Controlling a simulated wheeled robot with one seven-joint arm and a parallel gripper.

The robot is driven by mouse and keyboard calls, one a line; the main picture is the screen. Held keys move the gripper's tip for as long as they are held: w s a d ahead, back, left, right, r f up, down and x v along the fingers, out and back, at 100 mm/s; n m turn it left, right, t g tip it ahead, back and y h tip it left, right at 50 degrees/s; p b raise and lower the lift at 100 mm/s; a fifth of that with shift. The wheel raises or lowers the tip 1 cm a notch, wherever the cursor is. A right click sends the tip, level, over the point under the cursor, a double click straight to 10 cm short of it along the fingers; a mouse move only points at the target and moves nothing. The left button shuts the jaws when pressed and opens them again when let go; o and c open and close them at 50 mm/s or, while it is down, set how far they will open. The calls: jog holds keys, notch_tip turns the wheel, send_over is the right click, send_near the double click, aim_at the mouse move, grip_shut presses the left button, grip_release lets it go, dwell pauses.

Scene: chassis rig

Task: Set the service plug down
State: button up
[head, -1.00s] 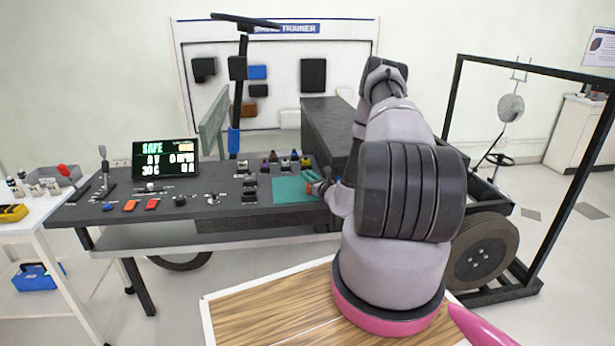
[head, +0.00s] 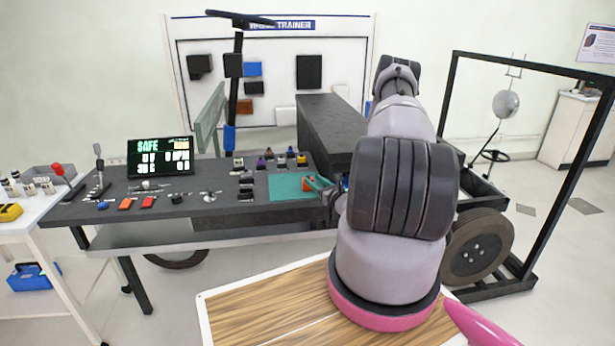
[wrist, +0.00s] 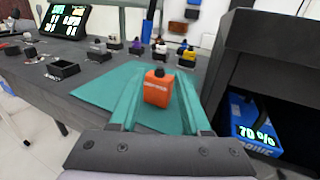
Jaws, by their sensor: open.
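The orange service plug (wrist: 157,90) stands upright on the teal mat (wrist: 92,88), with a dark knob on top and a small label too small to read. It also shows in the head view (head: 306,185), on the mat at the right end of the dark bench. My gripper (wrist: 159,78) is open, its teal fingers on either side of the plug in the wrist view, with a narrow gap on each side. In the head view my gripper (head: 322,183) is at the mat's right edge, mostly hidden by my arm.
Several small coloured-top connectors (head: 268,156) stand behind the mat. Black sockets (head: 246,187) are to its left. A display reading SAFE (head: 160,157) stands farther left. A dark box (wrist: 240,70) with a blue "70 %" unit (wrist: 257,125) inside is close on the right.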

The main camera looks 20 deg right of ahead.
jog(key=s+a+r+n+g+y, duration=0.1)
jog(key=a+r+n+g+y, duration=0.1)
jog(key=a+r+n+y, duration=0.55)
jog(key=s+a+r+n+g+y, duration=0.1)
jog(key=a+r+n+g+y, duration=0.2)
jog(key=r, duration=0.7)
jog(key=s+a+r+n+g+y, duration=0.3)
jog(key=s+a+r+n+g, duration=0.6)
jog(key=a+r, duration=0.25)
jog(key=s+a+r+n+g+h, duration=0.3)
jog(key=s+r+n+h, duration=0.4)
jog(key=s, duration=0.4)
jog(key=s+d+r+n+t+h, duration=0.4)
jog(key=s+d+r+t+h, duration=0.2)
jog(key=s+r, duration=0.1)
jog(key=shift+r, duration=0.55)
